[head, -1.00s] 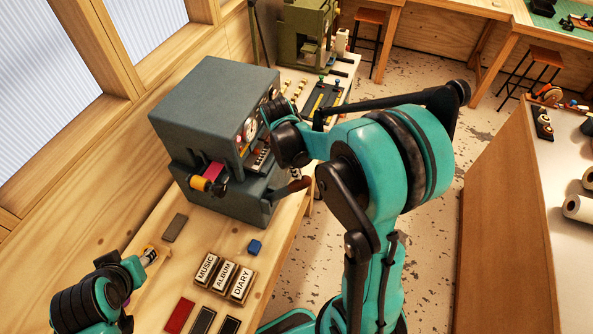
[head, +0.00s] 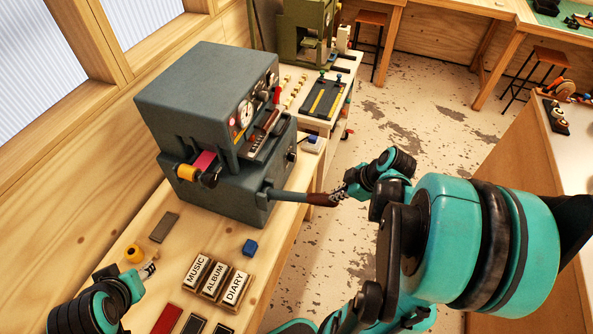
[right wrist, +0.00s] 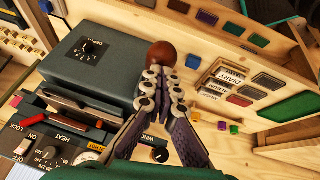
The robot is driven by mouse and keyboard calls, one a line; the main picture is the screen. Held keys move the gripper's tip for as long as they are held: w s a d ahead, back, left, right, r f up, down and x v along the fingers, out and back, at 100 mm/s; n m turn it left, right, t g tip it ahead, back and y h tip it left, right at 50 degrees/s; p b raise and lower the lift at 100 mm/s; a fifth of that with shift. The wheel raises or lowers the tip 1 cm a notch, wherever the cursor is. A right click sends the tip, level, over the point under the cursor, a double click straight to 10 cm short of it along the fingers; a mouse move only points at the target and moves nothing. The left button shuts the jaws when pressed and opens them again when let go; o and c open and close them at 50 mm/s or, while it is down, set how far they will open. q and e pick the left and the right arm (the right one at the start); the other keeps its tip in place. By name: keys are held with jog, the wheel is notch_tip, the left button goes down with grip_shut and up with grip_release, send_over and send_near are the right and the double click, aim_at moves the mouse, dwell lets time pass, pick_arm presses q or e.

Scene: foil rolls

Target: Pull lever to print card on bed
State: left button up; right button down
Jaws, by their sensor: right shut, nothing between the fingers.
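The grey-blue foil press (head: 205,95) stands on the wooden bench, with a pink foil roll (head: 204,160) at its side. Its lever (head: 290,196) sticks out to the right from the lower body and ends in a brown handle (head: 320,199). My right gripper (head: 342,193) is shut and empty at the handle's outer end. In the right wrist view its fingertips (right wrist: 160,74) are at the round brown knob (right wrist: 162,52); contact is unclear. My left gripper (head: 151,268) is low over the bench at left; its opening is unclear. The card on the bed cannot be made out.
Stamp blocks marked MUSIC, ALBUM and DIARY (head: 234,289) and a small blue block (head: 250,247) lie on the bench before the press. A yellow roll (head: 134,253) is by my left gripper. A green machine (head: 305,35) stands behind. Open floor lies right of the bench.

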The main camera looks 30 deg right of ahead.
notch_tip(320, 180, down, 9)
jog(key=s+d+t+b, duration=0.1)
jog(key=s+d+b, duration=0.1)
jog(key=b, duration=0.6)
jog(key=shift+s+f+y, duration=0.2)
jog(key=shift+s+y, duration=0.1)
jog(key=shift+y, duration=0.1)
jog(key=shift+f, duration=0.1)
dwell(0.7)
jog(key=shift+a, duration=0.1)
